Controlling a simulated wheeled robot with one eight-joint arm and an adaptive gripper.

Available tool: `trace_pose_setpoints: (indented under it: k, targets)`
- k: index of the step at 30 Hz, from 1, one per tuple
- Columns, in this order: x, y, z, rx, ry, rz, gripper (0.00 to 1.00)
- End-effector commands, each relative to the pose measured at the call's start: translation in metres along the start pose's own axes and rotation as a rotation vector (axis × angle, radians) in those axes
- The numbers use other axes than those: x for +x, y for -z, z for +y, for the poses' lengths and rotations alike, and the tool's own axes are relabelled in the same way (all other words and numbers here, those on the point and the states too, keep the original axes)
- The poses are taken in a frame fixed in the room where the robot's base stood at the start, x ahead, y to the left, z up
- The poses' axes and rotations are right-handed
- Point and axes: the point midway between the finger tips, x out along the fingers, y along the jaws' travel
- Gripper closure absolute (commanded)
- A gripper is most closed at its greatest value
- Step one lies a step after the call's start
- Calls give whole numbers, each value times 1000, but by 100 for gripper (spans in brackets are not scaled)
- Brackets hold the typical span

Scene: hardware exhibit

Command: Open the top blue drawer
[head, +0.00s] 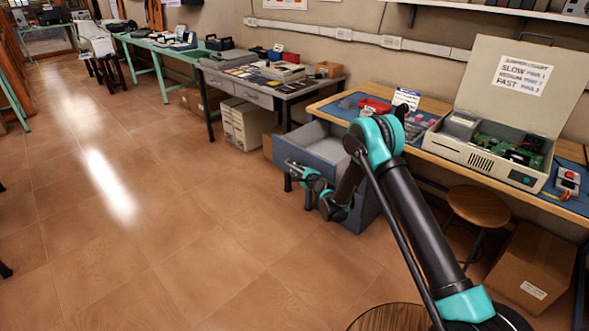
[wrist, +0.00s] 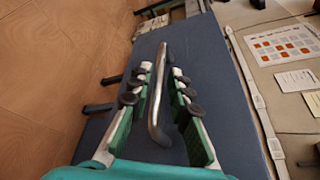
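The blue drawer unit (head: 356,218) stands under the wooden-topped bench in the head view. Its top drawer (head: 318,161) is pulled out, with its pale grey inside showing. In the wrist view the dark blue drawer front (wrist: 215,75) fills the middle, with a curved silver bar handle (wrist: 160,75) on it. My gripper (wrist: 158,82) is open, with one green-and-white finger on each side of the handle. Gaps show between the fingers and the bar. In the head view my gripper (head: 296,172) is at the drawer's front; its fingertips are small there.
A wooden stool (head: 478,206) and a cardboard box (head: 534,268) stand right of the drawer unit. The bench (head: 450,165) above holds an open electronics case (head: 500,135). The tiled floor (head: 150,220) left of the drawer is clear.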

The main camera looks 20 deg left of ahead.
Motion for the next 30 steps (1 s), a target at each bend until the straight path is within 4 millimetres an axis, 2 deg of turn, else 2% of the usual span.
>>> trace_pose_setpoints:
  k: [4,10,30]
  targets:
    - [-26,0,0,0,0,1,81]
    - [-48,0,0,0,0,0,81]
    - [-52,0,0,0,0,0,81]
